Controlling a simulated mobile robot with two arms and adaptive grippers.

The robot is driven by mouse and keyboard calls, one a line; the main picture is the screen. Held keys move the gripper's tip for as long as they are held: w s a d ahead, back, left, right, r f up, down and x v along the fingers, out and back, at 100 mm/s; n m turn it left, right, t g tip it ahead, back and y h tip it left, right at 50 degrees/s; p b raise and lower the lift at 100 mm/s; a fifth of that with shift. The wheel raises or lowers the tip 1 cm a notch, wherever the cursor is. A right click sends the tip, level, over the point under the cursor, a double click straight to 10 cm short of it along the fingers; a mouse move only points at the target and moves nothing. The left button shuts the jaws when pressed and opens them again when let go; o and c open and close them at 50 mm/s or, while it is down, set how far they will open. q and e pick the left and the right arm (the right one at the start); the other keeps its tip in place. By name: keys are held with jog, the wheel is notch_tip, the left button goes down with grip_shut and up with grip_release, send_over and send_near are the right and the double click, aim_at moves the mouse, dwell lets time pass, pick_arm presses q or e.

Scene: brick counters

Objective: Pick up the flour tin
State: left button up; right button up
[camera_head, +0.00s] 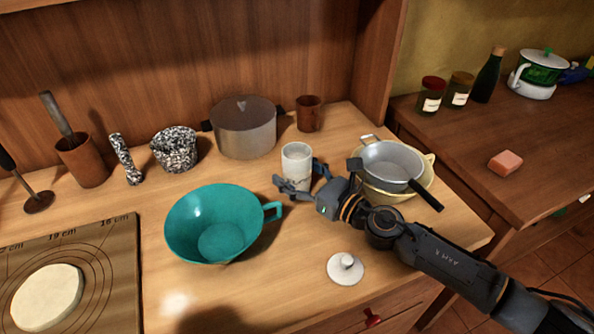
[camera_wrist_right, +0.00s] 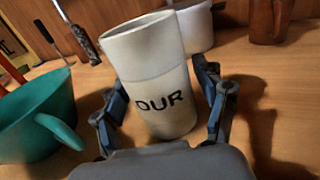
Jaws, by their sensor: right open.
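The flour tin is a white open-topped cylinder (camera_head: 296,165) standing upright on the wooden counter in the head view. In the right wrist view the tin (camera_wrist_right: 162,95) shows the letters "OUR" on its side. My right gripper (camera_head: 303,184) is open at the tin, and in the wrist view its two fingers (camera_wrist_right: 165,108) stand one on each side of the tin. I cannot tell whether either finger touches it. A white lid with a knob (camera_head: 345,269) lies on the counter near the front. My left gripper is not in view.
A teal bowl with a handle (camera_head: 215,222) stands left of the tin. A grey pot (camera_head: 244,128) and a brown cup (camera_head: 309,114) stand behind it. The counter's front middle is mostly clear.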

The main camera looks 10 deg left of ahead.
jog(key=x, duration=0.3)
jog(key=shift+w+a, duration=0.15)
jog(key=shift+a, duration=0.15)
jog(key=shift+d, duration=0.1)
jog(key=shift+c, duration=0.2)
grip_shut()
